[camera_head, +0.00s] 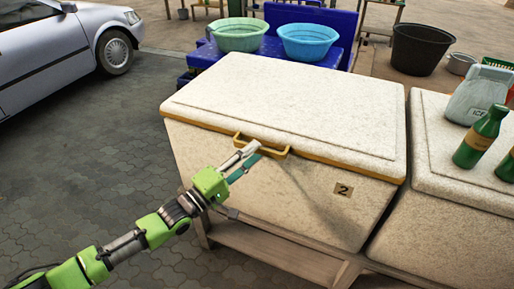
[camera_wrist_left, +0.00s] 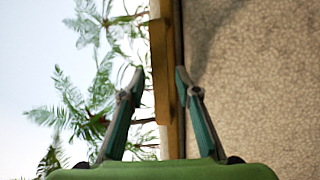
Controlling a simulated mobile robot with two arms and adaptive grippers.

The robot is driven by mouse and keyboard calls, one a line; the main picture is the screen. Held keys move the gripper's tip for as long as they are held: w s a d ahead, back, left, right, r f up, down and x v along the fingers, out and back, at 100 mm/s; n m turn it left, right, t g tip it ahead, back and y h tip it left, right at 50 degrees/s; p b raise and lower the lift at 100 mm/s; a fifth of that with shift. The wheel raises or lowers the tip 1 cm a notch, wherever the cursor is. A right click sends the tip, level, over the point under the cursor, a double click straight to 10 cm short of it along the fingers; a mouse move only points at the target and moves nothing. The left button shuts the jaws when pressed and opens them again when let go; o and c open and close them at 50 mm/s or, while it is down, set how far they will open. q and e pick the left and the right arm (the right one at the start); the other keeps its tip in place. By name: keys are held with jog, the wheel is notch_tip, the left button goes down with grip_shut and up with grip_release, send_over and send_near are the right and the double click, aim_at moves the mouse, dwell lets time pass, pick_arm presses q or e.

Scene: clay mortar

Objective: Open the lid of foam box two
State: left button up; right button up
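Foam box two (camera_head: 290,190) is a pale speckled chest with a "2" label (camera_head: 343,190) on its front. Its lid (camera_head: 290,105) lies flat and closed, with a yellow-brown front edge and a yellow handle (camera_head: 278,153). My left gripper (camera_head: 249,152) is at the handle, in front of the lid. In the left wrist view the fingers (camera_wrist_left: 158,75) are apart, one on each side of the handle bar (camera_wrist_left: 161,85), with a visible gap on the left; contact on the right is unclear. My right gripper is out of view.
A second foam box (camera_head: 450,225) stands close on the right, bearing green bottles (camera_head: 480,135) and a grey jug (camera_head: 478,95). Behind are green (camera_head: 240,36) and blue (camera_head: 308,42) basins and a black tub (camera_head: 420,50). A car (camera_head: 60,45) is at left; paving there is clear.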

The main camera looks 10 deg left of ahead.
pick_arm(q)
jog(key=shift+x, duration=1.1)
grip_shut()
jog(key=w+d+r+p, duration=0.1)
jog(key=w+r+p, duration=0.3)
jog(key=r, duration=0.6)
jog(key=w+d+r+p, duration=0.1)
jog(key=w+r+p, duration=0.2)
jog(key=r, duration=0.8)
jog(key=w+d+r+p, duration=0.1)
jog(key=w+r+p, duration=0.3)
jog(key=r+p, duration=0.3)
jog(key=shift+w+d+r+n+g+y, duration=0.3)
jog(key=shift+w+d+r+g+y, duration=0.1)
jog(key=shift+r, duration=1.8)
